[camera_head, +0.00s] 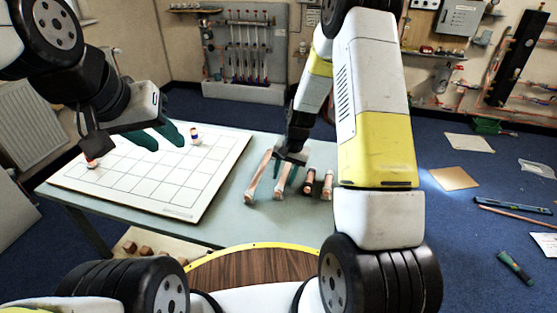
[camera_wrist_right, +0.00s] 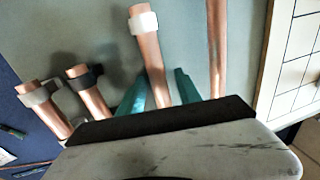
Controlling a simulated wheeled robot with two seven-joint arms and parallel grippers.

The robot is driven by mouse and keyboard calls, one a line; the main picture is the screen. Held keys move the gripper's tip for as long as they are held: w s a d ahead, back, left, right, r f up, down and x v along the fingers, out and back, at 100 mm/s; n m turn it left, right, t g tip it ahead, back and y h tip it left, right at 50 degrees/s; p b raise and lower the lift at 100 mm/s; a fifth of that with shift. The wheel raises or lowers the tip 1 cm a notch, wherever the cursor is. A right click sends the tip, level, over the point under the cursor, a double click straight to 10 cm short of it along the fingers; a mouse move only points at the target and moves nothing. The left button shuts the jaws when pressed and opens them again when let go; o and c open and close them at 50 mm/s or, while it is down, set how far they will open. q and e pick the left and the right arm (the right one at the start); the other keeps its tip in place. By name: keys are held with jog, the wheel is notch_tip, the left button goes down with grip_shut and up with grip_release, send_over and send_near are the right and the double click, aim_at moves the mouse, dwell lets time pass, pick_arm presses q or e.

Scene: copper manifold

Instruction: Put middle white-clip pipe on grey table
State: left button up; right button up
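The middle white-clip pipe (camera_wrist_right: 153,65) is copper with a white clip near its end. In the right wrist view it lies between the two teal fingers of my right gripper (camera_wrist_right: 158,92), with a gap on each side. In the head view this pipe (camera_head: 281,183) is over the grey table (camera_head: 233,215), below my right gripper (camera_head: 288,168); I cannot tell whether it touches the table. My left gripper (camera_head: 158,138) is open and empty above the white gridded board (camera_head: 150,185).
A black-clip pipe (camera_wrist_right: 88,85) and another white-clip pipe (camera_wrist_right: 45,102) are left of the middle pipe in the wrist view. A longer copper pipe (camera_wrist_right: 217,45) is on its right. A small bottle-like item (camera_head: 194,136) stands on the board. The table's front is clear.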

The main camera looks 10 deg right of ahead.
jog(key=s+d+r+n+t, duration=0.1)
jog(key=s+r, duration=0.1)
jog(key=r, duration=0.9)
jog(key=s+d+r, duration=0.1)
jog(key=s+r, duration=0.2)
jog(key=r, duration=0.7)
jog(key=s+r+n+t, duration=0.2)
jog(key=s+r, duration=0.4)
jog(key=s, duration=0.4)
jog(key=s+r+n+t, duration=0.2)
jog(key=s+r, duration=0.4)
jog(key=s, duration=0.4)
jog(key=shift+d+r, duration=0.25)
jog(key=shift+r, duration=0.1)
jog(key=shift+a, duration=0.1)
